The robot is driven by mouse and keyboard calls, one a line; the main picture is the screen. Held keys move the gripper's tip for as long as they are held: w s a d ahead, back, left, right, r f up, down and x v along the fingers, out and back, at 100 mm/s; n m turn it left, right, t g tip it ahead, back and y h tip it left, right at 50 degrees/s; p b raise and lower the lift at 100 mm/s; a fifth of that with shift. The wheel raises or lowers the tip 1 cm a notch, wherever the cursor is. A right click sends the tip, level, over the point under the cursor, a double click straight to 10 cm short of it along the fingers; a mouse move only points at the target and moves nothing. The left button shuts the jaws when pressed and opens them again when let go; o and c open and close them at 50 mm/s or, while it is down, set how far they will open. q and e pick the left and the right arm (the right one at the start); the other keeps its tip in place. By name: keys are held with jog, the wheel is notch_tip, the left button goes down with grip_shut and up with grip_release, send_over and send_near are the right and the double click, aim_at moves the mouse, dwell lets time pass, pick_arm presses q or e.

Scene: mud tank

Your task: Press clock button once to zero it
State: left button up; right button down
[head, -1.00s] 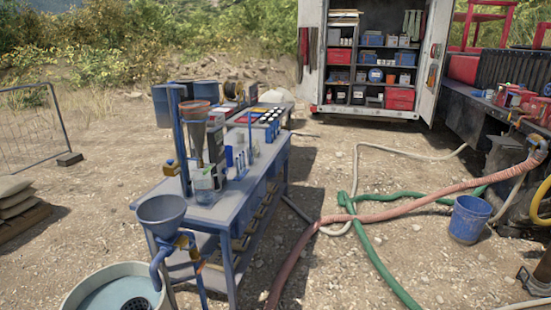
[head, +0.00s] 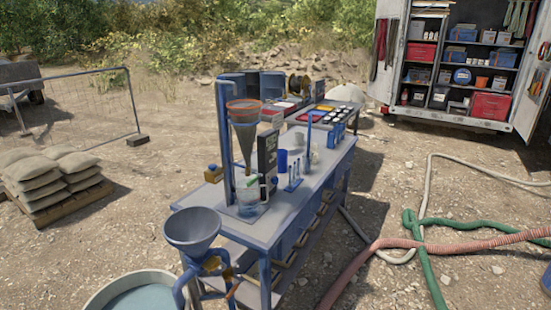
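A dark upright panel (head: 268,157) with faint light markings stands on the blue-grey workbench (head: 315,181), just behind the funnel stand. It may be the clock, but it is too small to read and no button can be made out on it. A large funnel (head: 244,130) with an orange rim hangs on the blue stand (head: 226,140) over a clear jug (head: 248,195), and partly hides the panel's left side. Neither of my grippers is in view.
Sandbags (head: 52,175) lie on a pallet at left. Hoses (head: 430,245) cross the gravel at right. Open gravel lies left of the bench.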

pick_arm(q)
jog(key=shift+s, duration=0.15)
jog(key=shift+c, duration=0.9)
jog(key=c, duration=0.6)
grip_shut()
